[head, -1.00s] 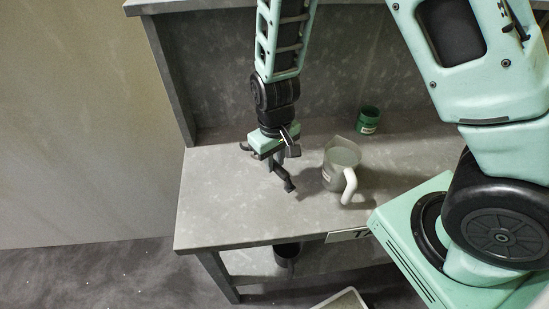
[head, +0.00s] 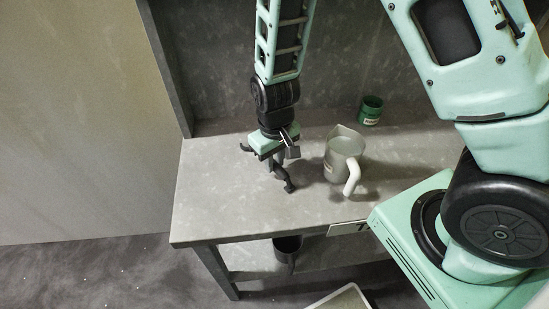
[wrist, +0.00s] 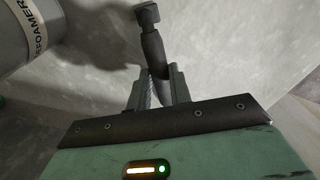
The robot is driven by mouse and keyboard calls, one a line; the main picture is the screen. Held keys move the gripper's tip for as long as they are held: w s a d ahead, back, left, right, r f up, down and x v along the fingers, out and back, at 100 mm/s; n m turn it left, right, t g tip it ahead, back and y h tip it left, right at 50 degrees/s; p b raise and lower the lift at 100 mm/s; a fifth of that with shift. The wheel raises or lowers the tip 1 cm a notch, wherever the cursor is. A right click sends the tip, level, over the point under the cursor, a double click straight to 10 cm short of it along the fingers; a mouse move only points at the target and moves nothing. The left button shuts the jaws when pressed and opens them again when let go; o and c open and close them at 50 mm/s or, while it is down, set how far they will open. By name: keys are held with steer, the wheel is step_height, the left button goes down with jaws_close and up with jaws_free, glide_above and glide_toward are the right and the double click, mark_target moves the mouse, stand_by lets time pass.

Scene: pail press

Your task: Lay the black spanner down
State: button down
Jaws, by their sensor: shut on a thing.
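My gripper (wrist: 157,88) is shut on the black spanner (wrist: 152,48). In the wrist view the spanner's shaft rises from between the fingers to a blocky dark end at the top. In the head view my gripper (head: 272,152) hangs over the left half of the grey workbench (head: 215,205), and the spanner (head: 283,176) sticks out below it, tilted toward the bench's front. Its lower end is close to the bench top; I cannot tell whether it touches.
A grey jug (head: 345,148) with a white handle stands just right of the gripper; its label shows in the wrist view (wrist: 30,22). A green tub (head: 371,112) stands behind it. A dark vessel (head: 287,246) is below the bench top. The bench's left side is clear.

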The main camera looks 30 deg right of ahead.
steer(key=shift+f, duration=0.3)
steer(key=c, duration=1.2)
jaws_free()
steer(key=shift+r, duration=0.1)
step_height(320, 180, up, 17)
steer(key=shift+r, duration=0.2)
steer(key=s+a+r+n, duration=0.1)
steer(key=s+a, duration=0.1)
steer(key=s, duration=0.4)
steer(key=s+a+n, duration=0.2)
steer(key=s, duration=0.3)
steer(key=s+a+r+n, duration=0.1)
steer(key=s+a+n, duration=0.1)
steer(key=s, duration=0.4)
steer(key=shift+s+a+r+y, duration=0.1)
steer(key=shift+s+r+y, duration=0.2)
